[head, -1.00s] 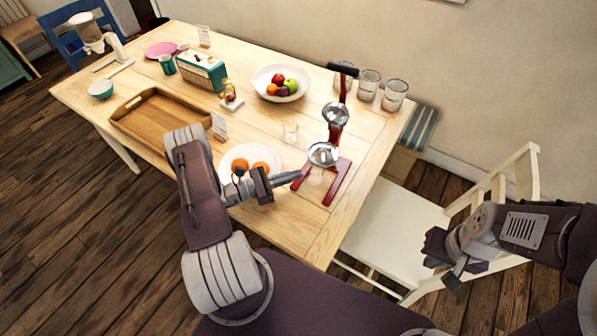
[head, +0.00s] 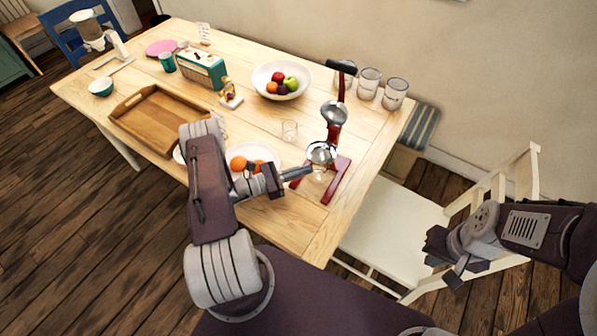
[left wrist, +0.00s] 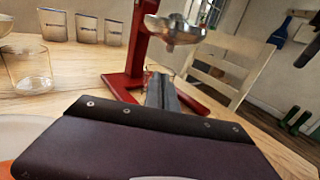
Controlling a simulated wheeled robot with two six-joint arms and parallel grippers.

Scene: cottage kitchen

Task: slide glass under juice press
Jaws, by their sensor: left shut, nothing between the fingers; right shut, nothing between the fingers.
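The red juice press (head: 333,135) stands near the right end of the table, with its chrome bowl (head: 322,153) above a splayed red base. It also fills the top middle of the left wrist view (left wrist: 137,50). A small clear glass (head: 319,174) shows faintly under the bowl, between the base legs; the fingers partly hide it in the left wrist view. My left gripper (head: 309,171) is shut and empty, its tips low at the press base, close against this glass; contact is unclear. My right gripper (head: 447,264) is shut and empty, away from the table by the chair.
Another clear glass (head: 290,131) stands left of the press. A plate (head: 269,150) with oranges (head: 238,163) lies beside my left arm. A fruit bowl (head: 266,88) and several larger glasses (head: 395,94) stand behind. A wooden tray (head: 150,120) is farther left. A white chair (head: 400,230) is at right.

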